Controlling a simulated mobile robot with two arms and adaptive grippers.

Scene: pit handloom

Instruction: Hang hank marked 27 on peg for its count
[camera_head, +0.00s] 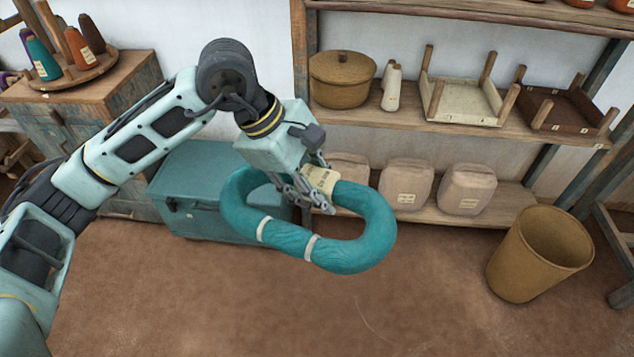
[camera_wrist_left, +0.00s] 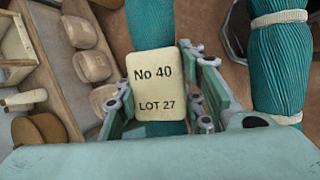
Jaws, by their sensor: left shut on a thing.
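A teal hank (camera_head: 355,250) with white ties hangs in the air as a long closed loop. My left gripper (camera_head: 312,195) is shut on its far strand, in the middle of the head view. A cream tag (camera_head: 322,178) sits on the hank at the fingers. In the left wrist view the tag (camera_wrist_left: 155,85) reads "No 40" and "LOT 27". The near strand (camera_wrist_left: 278,65) of the hank shows at the right of that view, and my left gripper (camera_wrist_left: 160,92) frames the tag. No pegs show in either view. My right gripper is not in view.
A teal chest (camera_head: 190,190) stands on the floor behind the hank. A shelf (camera_head: 400,122) holds a lidded pot (camera_head: 342,78), trays and sacks. A tan bin (camera_head: 540,255) stands at right. A cabinet (camera_head: 100,95) with yarn cones is at left. The near floor is clear.

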